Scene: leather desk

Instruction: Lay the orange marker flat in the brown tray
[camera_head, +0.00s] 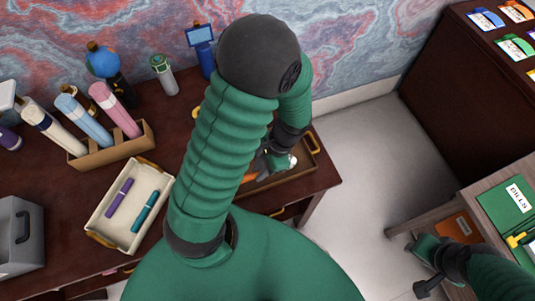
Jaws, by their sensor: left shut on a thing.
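The brown tray (318,158) with gold handles sits at the right end of the desk, largely hidden behind my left arm. My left gripper (266,166) is over the tray, shut on the orange marker (250,177). Only a short orange part of the marker shows beside my forearm; its tilt and whether it touches the tray floor cannot be told. A small silvery-white thing (292,161) shows by the gripper, unclear. My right gripper (418,267) is at the lower right, away from the desk, its fingers apart and empty.
A cream tray (103,235) holds a purple marker (120,197) and a teal marker (144,212). A wooden unit with a green box (508,205) stands at right.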

